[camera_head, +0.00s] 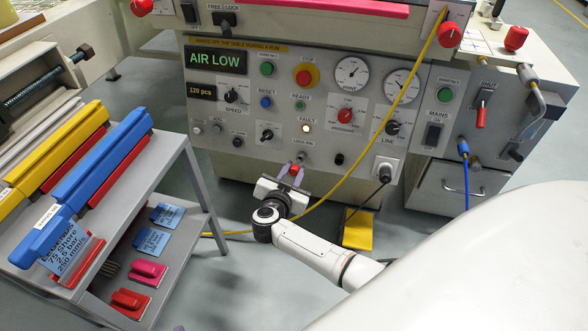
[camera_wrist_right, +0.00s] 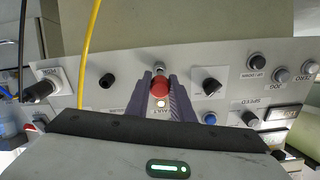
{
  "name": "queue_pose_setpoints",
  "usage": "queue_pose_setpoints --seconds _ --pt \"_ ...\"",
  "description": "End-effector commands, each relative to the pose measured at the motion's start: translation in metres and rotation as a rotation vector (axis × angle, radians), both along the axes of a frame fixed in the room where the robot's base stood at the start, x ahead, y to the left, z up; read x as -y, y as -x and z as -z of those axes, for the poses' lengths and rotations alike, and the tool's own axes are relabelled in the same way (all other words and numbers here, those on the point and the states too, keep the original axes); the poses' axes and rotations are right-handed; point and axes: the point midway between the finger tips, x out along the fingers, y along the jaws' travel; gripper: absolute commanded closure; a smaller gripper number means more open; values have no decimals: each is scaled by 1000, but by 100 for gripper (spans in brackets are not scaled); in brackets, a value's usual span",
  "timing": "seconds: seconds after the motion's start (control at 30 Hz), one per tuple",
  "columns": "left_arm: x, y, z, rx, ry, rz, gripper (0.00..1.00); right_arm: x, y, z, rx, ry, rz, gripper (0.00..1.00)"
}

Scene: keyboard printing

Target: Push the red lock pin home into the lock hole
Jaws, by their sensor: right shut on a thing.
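The red lock pin (camera_wrist_right: 160,86) is between the two purple fingers of my right gripper (camera_wrist_right: 160,98), which is shut on it. In the head view the pin (camera_head: 293,170) shows as a small red spot at my right gripper (camera_head: 291,175), in front of the panel's lower edge. A grey round fitting (camera_head: 301,156) sits under the LOCK PIN label, just above the fingers. In the wrist view a grey end (camera_wrist_right: 159,68) shows beyond the red head; how deep the pin sits is hidden.
The grey control panel (camera_head: 270,125) carries knobs, buttons and gauges around the fitting. A yellow hose (camera_head: 396,105) hangs down the panel to the right of my right gripper. A cart (camera_head: 178,168) with blue and yellow bars stands at left. A yellow pedal (camera_head: 357,230) is on the floor.

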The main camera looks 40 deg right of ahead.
Motion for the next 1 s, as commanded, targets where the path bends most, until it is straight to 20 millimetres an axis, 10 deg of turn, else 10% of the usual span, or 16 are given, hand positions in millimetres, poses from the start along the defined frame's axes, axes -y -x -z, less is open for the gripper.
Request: queue_pose_setpoints --seconds 1.0 --pt "0 0 -7 -1 -1 0 69 5 -4 1 0 -1 1 100"
